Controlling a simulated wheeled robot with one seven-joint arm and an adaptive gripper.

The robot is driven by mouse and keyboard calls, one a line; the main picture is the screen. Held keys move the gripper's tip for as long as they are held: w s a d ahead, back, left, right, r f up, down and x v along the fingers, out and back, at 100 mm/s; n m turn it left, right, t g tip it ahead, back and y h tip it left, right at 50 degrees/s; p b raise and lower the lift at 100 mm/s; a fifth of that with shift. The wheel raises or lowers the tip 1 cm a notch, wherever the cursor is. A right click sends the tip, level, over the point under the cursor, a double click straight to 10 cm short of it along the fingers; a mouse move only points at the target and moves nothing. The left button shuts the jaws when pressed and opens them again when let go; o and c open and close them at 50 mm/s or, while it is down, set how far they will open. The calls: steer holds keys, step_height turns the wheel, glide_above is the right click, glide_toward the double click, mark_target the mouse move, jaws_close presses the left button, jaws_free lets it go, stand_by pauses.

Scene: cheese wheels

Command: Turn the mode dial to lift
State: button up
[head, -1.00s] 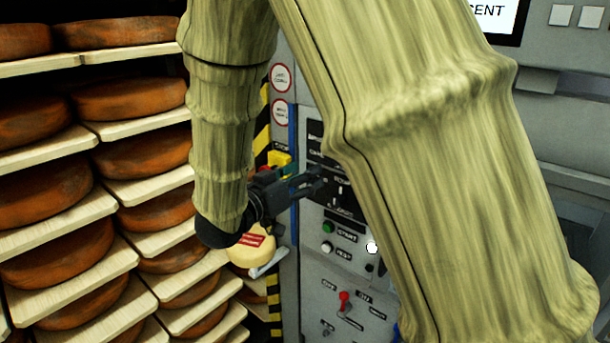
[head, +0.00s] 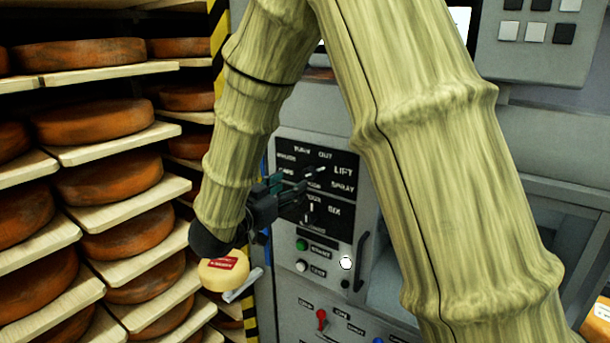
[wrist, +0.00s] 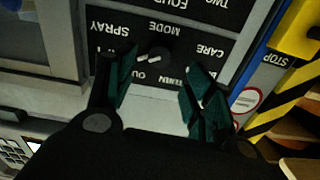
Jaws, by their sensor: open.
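The mode dial (wrist: 155,56) is a dark knob with a white mark on a black label plate (head: 341,157). The plate reads TURN OUT, LIFT, SPRAY and CARE, among others. In the wrist view the plate is upside down, and a finger partly covers LIFT. The white mark lies toward the LIFT side; I cannot tell the exact setting. My gripper (head: 287,192) is at the left of the plate in the head view. In the wrist view its open fingers (wrist: 155,90) stand either side of the dial, with nothing between them; contact cannot be told.
A second dial (head: 311,210) with FOUR and SIX sits just below. Green (head: 302,245) and white (head: 301,266) buttons and a red-topped lever (head: 321,315) are lower. A yellow cheese (head: 222,271) lies below my wrist. Shelves of cheese wheels (head: 95,120) fill the left.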

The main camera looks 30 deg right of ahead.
mark_target(307, 177)
steer(key=p+x, duration=0.3)
steer(key=x, duration=0.5)
steer(key=c, duration=1)
